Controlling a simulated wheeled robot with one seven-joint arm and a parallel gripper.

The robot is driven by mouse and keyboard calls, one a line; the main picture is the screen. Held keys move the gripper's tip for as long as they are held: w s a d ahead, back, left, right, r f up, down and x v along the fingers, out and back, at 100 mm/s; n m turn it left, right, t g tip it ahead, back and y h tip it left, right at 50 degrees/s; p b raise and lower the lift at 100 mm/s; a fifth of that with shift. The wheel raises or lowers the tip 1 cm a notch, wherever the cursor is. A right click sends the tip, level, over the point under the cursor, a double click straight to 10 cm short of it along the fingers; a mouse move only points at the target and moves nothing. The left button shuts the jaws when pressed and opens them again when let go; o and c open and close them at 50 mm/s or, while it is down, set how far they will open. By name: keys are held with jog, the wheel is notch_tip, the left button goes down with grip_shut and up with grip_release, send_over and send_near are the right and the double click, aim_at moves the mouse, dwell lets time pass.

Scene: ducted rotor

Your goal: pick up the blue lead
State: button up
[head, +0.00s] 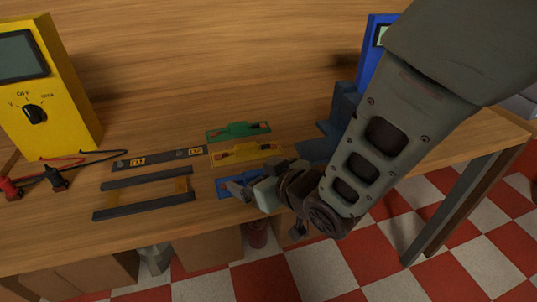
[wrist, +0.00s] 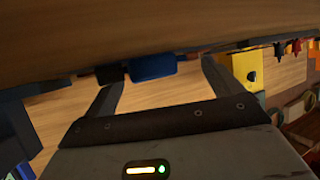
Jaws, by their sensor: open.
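A flat blue strip (head: 223,187), the blue lead as far as I can tell, lies near the front edge of the wooden table, in front of the yellow strip. My gripper (wrist: 161,76) holds nothing that I can see. I cannot tell whether the fingers touch the blue strip.
A yellow strip (head: 240,154) and a green strip (head: 238,131) lie behind the blue one. A dark bar (head: 160,159) and a black frame (head: 144,196) lie to the left. A yellow meter (head: 48,90) stands far left, with probes (head: 57,180). A blue-grey fixture (head: 344,103) stands right.

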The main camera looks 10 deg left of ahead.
jog(key=c, duration=1.3)
jog(key=shift+r, duration=0.1)
jog(key=shift+c, duration=0.2)
